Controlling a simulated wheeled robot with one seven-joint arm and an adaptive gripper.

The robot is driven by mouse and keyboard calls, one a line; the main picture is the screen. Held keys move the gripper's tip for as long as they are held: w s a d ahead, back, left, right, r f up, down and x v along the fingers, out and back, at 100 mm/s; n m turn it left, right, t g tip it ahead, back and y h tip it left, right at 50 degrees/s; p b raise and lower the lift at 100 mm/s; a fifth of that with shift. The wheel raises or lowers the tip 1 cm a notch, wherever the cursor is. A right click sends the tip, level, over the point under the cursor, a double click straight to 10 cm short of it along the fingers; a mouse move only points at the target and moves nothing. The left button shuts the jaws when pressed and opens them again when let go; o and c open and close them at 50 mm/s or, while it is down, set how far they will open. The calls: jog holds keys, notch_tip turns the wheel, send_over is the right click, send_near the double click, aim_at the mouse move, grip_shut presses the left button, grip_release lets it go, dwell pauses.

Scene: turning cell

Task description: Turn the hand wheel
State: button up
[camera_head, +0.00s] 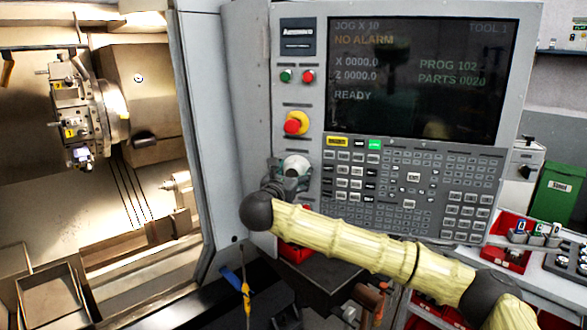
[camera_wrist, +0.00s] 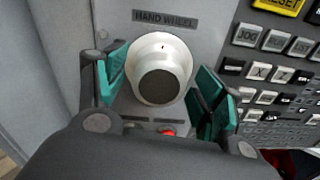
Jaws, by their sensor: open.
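The hand wheel (camera_wrist: 160,48) is a white round dial with a dark grey centre, under a "HAND WHEEL" label on the control panel. In the head view the wheel (camera_head: 296,163) is partly hidden by my gripper. My gripper (camera_wrist: 160,90) is open, with one teal finger pad to the left of the wheel and the other to its right. Gaps show between the pads and the wheel's rim, most clearly on the right. In the head view my gripper (camera_head: 290,182) is at the panel's lower left.
Right of the wheel is the keypad (camera_head: 408,190), below a screen (camera_head: 420,78) reading "NO ALARM" and "READY". A red emergency button (camera_head: 292,126) sits above the wheel. A red part (camera_wrist: 168,132) shows below it. The lathe's open chamber (camera_head: 150,190) is at left.

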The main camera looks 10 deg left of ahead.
jog(key=shift+w, duration=0.4)
jog(key=c, duration=0.8)
jog(key=shift+o, duration=0.2)
jog(key=shift+f+n+b, duration=0.15)
jog(key=shift+n+b, duration=0.15)
jog(key=shift+b, duration=0.1)
jog(key=n+b, duration=0.2)
jog(key=shift+n, duration=0.3)
jog(key=shift+n+b, duration=1.35)
jog(key=shift+n, duration=0.45)
